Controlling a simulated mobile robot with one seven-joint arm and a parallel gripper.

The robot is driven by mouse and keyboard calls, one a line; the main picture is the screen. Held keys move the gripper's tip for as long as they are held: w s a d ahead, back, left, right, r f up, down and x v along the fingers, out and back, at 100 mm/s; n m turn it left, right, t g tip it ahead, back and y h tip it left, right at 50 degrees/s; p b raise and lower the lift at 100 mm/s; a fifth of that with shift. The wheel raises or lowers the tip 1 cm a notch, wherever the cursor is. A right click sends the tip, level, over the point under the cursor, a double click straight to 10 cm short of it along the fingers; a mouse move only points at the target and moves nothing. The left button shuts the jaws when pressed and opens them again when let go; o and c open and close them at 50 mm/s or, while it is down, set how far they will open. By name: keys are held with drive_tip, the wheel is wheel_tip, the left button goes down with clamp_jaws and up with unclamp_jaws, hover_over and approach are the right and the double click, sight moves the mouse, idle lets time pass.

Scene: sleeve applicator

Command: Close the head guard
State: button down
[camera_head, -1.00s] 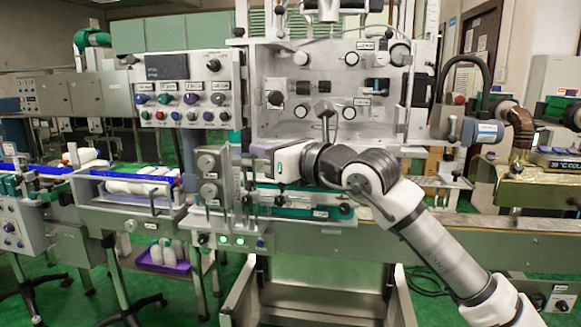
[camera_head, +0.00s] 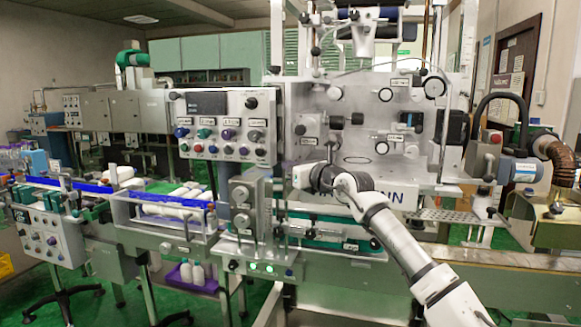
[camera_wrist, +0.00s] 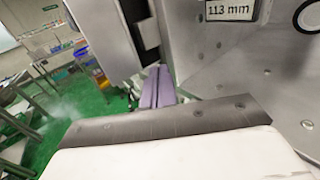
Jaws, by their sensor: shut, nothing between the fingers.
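The applicator head (camera_head: 375,120) stands in an open-fronted bay with a pale grey back plate, knobs and round fittings. A clear panel edge (camera_head: 447,130) runs up the bay's right side; I take it as part of the head guard, but its full outline and how far it stands open are hard to tell. My gripper is at the bay's lower left, its white body (camera_head: 303,177) in front of the machine and its fingertips hidden in the head view. In the wrist view, the purple fingertips (camera_wrist: 155,88) lie together, shut and empty, beside a grey metal plate (camera_wrist: 250,75).
A control panel (camera_head: 222,125) with coloured knobs stands left of the bay. A conveyor with white bottles (camera_head: 175,205) runs at the left. A grey block with two dials (camera_head: 241,205) sits just below left of my gripper.

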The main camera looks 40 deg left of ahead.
idle(0.5)
drive_tip(key=b+v, duration=0.4)
drive_tip(key=v, duration=0.9)
drive_tip(key=shift+d, duration=0.4)
